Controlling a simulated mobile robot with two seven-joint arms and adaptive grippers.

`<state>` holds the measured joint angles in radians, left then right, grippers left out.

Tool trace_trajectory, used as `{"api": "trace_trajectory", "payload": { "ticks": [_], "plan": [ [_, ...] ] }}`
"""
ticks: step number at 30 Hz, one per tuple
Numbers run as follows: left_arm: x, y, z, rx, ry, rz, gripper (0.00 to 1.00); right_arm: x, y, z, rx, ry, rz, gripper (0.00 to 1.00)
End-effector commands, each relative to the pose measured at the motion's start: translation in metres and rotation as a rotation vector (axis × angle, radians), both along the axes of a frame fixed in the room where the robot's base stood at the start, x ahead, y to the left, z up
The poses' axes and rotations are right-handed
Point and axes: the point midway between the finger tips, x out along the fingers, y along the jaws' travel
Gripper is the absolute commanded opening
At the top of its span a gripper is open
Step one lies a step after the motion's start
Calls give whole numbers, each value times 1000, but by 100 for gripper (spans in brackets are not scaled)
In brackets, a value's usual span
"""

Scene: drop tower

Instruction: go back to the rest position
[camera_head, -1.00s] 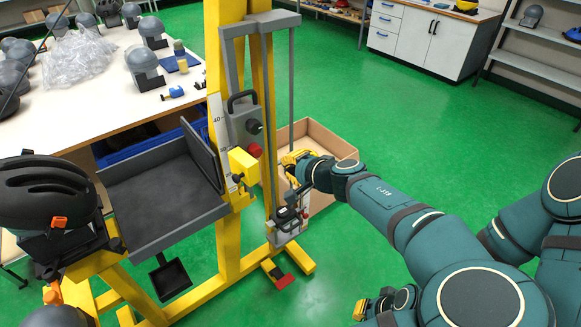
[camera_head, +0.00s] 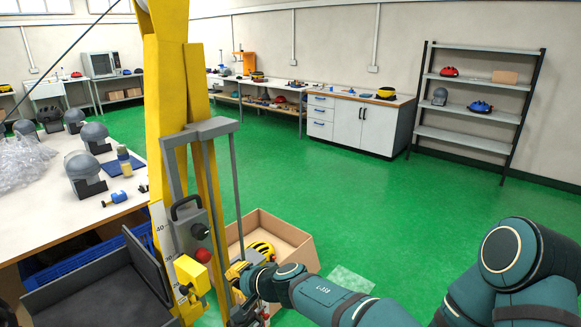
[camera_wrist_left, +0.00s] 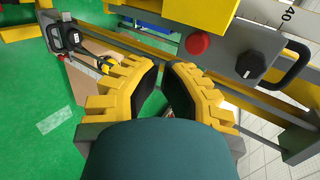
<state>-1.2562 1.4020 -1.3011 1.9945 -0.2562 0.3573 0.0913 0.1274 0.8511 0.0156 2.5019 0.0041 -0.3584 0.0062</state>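My left gripper (camera_head: 238,272) is beside the drop tower's grey rails, low in the head view, with its arm reaching in from the lower right. In the left wrist view its yellow fingers (camera_wrist_left: 165,68) stand apart, with nothing between the dark pads. The yellow tower (camera_head: 165,90) carries a grey control box (camera_head: 188,228) with a black knob and a red button (camera_head: 203,255). In the left wrist view the red button (camera_wrist_left: 197,43) and black knob (camera_wrist_left: 252,64) lie just beyond the fingers. My right gripper is out of view.
A cardboard box (camera_head: 290,232) holding a yellow helmet (camera_head: 262,249) stands behind the gripper. A white table (camera_head: 50,226) with grey helmets is at left. A dark shelf (camera_head: 465,133) and white cabinets (camera_head: 350,125) line the back. The green floor between is open.

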Motion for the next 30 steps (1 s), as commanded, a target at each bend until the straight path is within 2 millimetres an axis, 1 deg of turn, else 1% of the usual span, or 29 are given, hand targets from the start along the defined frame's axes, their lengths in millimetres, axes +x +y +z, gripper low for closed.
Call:
{"api": "trace_trajectory", "payload": {
  "ticks": [1,2,3,5,6,7,9,11,12,15,18,22,25,27,30],
  "plan": [
    [-8,14,-24,-37,43,27,0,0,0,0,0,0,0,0],
    [-13,21,-40,-63,70,41,0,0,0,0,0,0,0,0],
    [-22,30,-62,-106,107,62,0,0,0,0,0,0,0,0],
    [-39,42,-98,-180,167,98,0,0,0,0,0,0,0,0],
    [-53,48,-122,-234,206,123,0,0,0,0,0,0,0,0],
    [-64,52,-139,-277,233,143,0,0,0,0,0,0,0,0],
    [-90,54,-174,-378,288,187,0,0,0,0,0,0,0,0],
    [-112,53,-199,-466,326,225,0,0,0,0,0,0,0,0],
    [-126,50,-213,-526,347,250,0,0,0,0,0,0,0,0],
    [-159,36,-239,-676,383,311,0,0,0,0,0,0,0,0],
    [-185,18,-255,-825,395,369,0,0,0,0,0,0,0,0],
    [-207,-9,-259,-1013,380,441,0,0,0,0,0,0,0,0],
    [-216,-28,-252,-1149,347,488,0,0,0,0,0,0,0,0],
    [-218,-39,-245,-1232,315,518,0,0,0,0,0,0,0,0],
    [-217,-49,-232,-1323,266,545,0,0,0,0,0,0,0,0]
  ]
}}
